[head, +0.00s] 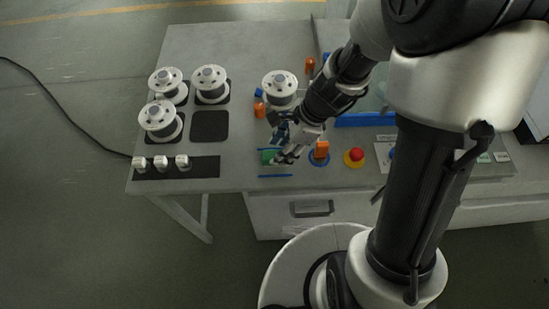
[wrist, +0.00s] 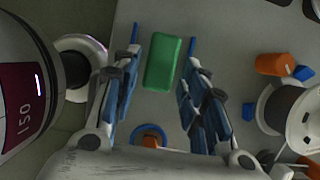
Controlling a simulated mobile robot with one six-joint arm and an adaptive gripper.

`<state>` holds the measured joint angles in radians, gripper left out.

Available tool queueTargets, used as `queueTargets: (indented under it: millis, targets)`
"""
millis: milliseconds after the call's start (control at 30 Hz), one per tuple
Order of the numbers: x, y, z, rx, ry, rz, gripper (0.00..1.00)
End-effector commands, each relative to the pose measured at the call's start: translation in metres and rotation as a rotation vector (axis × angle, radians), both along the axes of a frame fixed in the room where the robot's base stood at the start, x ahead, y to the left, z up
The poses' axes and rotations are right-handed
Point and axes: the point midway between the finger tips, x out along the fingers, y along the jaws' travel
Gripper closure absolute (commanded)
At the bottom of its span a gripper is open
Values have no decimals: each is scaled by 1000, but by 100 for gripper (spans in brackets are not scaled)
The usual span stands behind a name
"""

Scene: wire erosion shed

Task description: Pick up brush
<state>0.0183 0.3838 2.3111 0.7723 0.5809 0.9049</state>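No thing shows plain bristles, so I cannot tell for sure which is the brush. A green block (head: 267,156) lies on the grey bench between two thin blue strips. In the wrist view the green block (wrist: 162,62) appears between the spread fingers of my gripper (wrist: 163,80), with a gap on both sides. In the head view my gripper (head: 284,148) is low over the bench beside the block and partly covers it. It is open and empty. Its height above the block is hard to judge.
An orange block (head: 321,148) on a blue ring and a red button (head: 356,155) stand right of the gripper. A white spool (head: 280,88) stands behind, near an orange piece (head: 260,109). More spools and an empty dark pad (head: 209,126) are at left.

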Motion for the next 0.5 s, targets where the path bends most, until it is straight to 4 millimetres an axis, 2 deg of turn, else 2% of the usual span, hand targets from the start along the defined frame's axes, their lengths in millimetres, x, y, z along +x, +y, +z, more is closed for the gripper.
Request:
queueTargets:
  millis: [233, 500]
  targets:
    - [1, 18, -37, 0, 3, 1, 60]
    - [1, 20, -39, -1, 0, 1, 60]
